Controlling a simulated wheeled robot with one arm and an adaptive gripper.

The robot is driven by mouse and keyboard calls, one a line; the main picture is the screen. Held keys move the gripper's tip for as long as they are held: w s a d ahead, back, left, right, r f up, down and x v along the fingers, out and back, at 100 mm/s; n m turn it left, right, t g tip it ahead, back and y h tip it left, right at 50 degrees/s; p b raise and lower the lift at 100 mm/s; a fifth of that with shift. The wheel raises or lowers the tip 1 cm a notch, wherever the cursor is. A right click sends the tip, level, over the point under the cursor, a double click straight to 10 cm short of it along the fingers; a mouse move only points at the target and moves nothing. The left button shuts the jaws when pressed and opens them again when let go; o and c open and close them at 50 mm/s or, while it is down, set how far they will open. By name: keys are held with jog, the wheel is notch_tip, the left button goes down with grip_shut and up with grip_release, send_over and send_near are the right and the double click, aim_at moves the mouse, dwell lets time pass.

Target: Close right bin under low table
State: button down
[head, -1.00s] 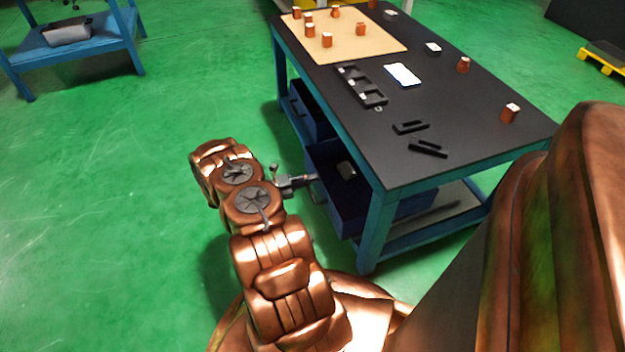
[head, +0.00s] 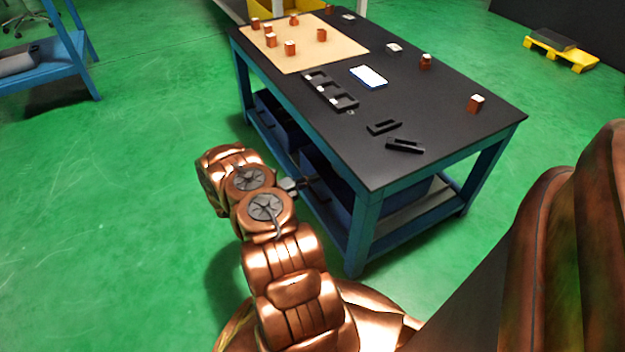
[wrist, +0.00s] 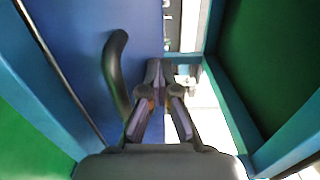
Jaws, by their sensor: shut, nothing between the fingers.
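The right bin (head: 328,198) is a blue box under the near part of the low table (head: 410,168). In the head view it sits mostly beneath the tabletop, and my arm partly hides its front. The wrist view shows a blue bin face (wrist: 75,45) with a dark curved handle (wrist: 114,75). My gripper (wrist: 155,72) is shut and empty, just right of this handle; I cannot tell whether it touches the bin. In the head view my gripper (head: 306,184) is small and dark at the bin's front.
The left bin (head: 281,126) sits under the far part of the table. A blue table leg (head: 360,235) stands right of the right bin. Copper-coloured pieces, a tan board (head: 300,50) and black parts lie on top.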

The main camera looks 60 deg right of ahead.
jog(key=shift+s+d+r, duration=0.1)
jog(key=p+v, duration=0.3)
jog(key=v, duration=1.1)
jog(key=shift+p, duration=0.3)
jog(key=shift+w, duration=0.2)
